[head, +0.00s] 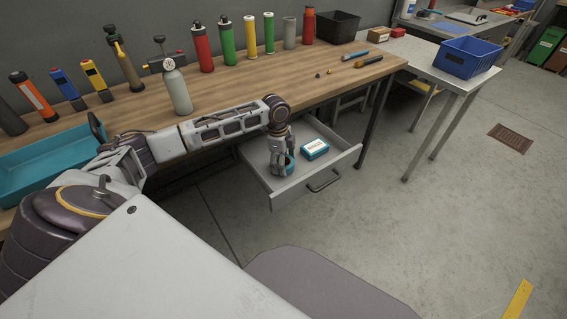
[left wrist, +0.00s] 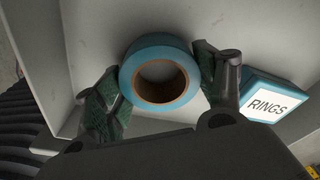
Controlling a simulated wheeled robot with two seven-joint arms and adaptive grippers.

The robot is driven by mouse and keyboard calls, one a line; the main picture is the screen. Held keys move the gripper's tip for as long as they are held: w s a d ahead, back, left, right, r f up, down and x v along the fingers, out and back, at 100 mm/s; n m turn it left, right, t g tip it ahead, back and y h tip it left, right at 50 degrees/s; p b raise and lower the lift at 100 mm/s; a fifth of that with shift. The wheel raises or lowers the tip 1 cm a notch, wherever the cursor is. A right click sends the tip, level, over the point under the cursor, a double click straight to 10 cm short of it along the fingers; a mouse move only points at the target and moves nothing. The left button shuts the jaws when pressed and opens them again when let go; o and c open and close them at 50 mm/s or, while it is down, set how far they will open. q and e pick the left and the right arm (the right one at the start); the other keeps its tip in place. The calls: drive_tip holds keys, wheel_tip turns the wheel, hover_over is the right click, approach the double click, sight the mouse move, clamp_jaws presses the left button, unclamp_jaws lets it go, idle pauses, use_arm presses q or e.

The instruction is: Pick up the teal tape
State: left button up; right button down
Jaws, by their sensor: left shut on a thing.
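The teal tape (left wrist: 160,75) is a roll with a brown core, lying flat in the open grey drawer. In the left wrist view it sits between the two fingers of my left gripper (left wrist: 157,88), which are shut on its sides. In the head view my left gripper (head: 281,171) reaches down into the drawer, and only a small part of the tape (head: 290,163) shows beside the fingers. My right gripper is not in view.
The open drawer (head: 336,170) holds a teal box labelled RINGS (head: 315,149), close to my gripper's right finger. The workbench (head: 225,98) above carries several bottles and tools. Bare floor lies in front.

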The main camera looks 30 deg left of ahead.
use_arm(q)
drive_tip(key=shift+r, duration=0.75)
drive_tip(key=shift+r+p, duration=0.95)
drive_tip(key=shift+r, duration=3.1)
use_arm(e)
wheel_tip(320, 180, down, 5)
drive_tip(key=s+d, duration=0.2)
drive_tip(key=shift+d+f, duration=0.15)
